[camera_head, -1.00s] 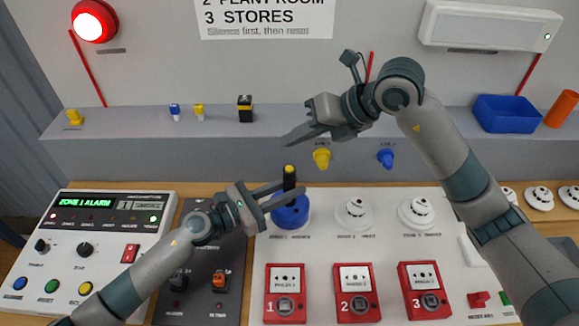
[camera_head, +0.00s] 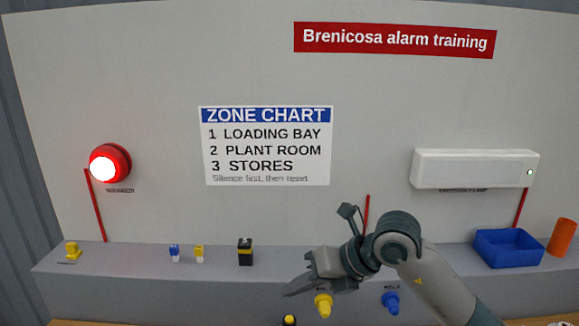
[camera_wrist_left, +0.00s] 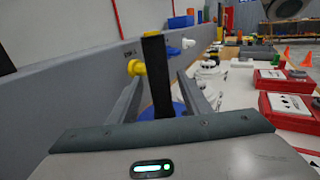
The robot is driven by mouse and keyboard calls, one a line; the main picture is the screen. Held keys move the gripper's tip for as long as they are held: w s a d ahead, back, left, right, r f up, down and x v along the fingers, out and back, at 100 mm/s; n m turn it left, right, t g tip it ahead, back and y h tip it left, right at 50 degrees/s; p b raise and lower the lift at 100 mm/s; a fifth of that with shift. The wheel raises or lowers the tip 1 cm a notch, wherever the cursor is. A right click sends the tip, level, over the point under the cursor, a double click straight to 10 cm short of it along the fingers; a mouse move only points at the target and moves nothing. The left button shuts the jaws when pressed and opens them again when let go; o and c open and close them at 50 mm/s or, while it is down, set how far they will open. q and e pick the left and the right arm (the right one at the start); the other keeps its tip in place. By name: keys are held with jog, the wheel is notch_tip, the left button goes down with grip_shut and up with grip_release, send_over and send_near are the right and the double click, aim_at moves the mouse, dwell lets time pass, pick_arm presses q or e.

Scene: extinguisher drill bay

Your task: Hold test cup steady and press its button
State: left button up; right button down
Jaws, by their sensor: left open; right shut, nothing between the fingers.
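The test cup is a blue cup (camera_wrist_left: 178,107) with a tall black stem (camera_wrist_left: 156,70) in the left wrist view. In the head view only its yellow-topped black tip (camera_head: 289,320) shows at the bottom edge; the rest is cut off. My left gripper (camera_wrist_left: 162,84) is open, with its fingers on either side of the stem. I cannot tell whether they touch it. My right gripper (camera_head: 287,292) is shut and empty, pointing left in front of the shelf, above the yellow tip in the picture.
A grey shelf (camera_head: 150,280) holds small blue and yellow items, a black-yellow block (camera_head: 245,252) and a blue bin (camera_head: 508,248). Yellow (camera_head: 323,305) and blue (camera_head: 390,302) knobs stick out from its front. Red call points (camera_wrist_left: 285,80) stand at right in the left wrist view. A red beacon (camera_head: 103,168) glows.

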pick_arm(q)
jog(key=v, duration=1.1)
jog(key=shift+s+a, duration=0.15)
jog(key=shift+a, duration=0.2)
